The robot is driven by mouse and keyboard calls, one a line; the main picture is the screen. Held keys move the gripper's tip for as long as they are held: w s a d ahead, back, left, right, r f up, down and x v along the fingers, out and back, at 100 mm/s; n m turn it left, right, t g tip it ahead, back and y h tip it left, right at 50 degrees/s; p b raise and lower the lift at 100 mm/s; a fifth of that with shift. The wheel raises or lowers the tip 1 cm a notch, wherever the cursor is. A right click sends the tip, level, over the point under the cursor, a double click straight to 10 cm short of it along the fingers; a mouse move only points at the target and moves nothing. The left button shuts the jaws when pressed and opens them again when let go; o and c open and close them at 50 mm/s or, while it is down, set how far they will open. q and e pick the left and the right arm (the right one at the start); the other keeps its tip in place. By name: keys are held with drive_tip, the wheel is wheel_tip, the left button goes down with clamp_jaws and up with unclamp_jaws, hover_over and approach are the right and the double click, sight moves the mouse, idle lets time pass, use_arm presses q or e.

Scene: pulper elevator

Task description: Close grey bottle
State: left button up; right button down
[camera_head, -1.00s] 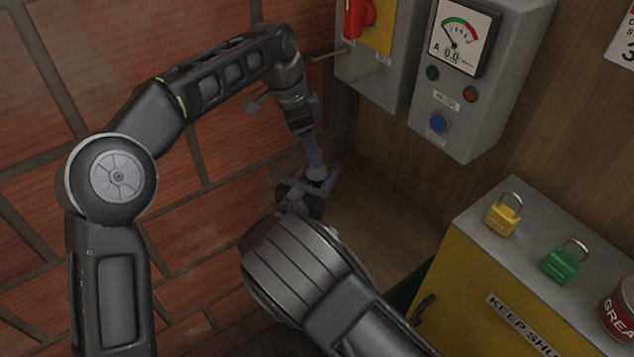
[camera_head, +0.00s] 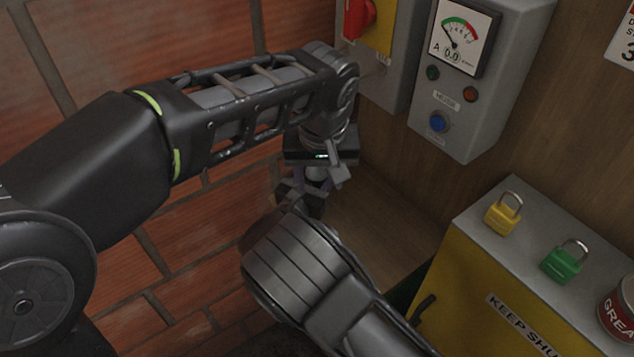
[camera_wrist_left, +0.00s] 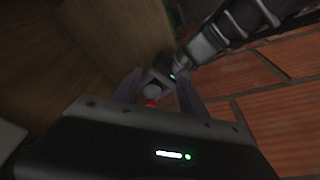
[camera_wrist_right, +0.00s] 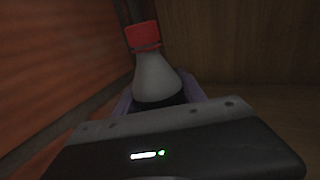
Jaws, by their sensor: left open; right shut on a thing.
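The grey bottle (camera_wrist_right: 157,76) stands nearly upright in the right wrist view, with a red cap (camera_wrist_right: 143,35) seated on its neck. Whether the cap is screwed tight cannot be told. My right gripper (camera_head: 305,192) is shut on the bottle's lower body. My left gripper (camera_head: 318,168) is open just above the bottle and hides the cap in the head view. In the left wrist view, the bottle (camera_wrist_left: 153,91) and a bit of red cap (camera_wrist_left: 150,103) show between the spread fingers. Contact with them cannot be told.
A brick wall (camera_head: 190,225) is close on the left. A meter box (camera_head: 470,110) and a box with a red switch (camera_head: 385,60) hang on the wooden wall. A yellow cabinet (camera_head: 475,275) at right bears a yellow padlock (camera_head: 502,216), a green padlock (camera_head: 562,263) and a can (camera_head: 620,308).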

idle(0.4)
use_arm(q)
drive_tip(key=w+f, duration=0.1)
drive_tip(key=w, duration=0.3)
drive_tip(key=w+f, duration=0.1)
drive_tip(key=w, duration=0.3)
drive_tip(key=w+f, duration=0.2)
drive_tip(key=w, duration=0.3)
drive_tip(key=shift+a, duration=0.3)
drive_tip(key=shift+w+f, duration=0.15)
drive_tip(key=shift+f, duration=0.3)
drive_tip(key=shift+c, duration=0.5)
clamp_jaws()
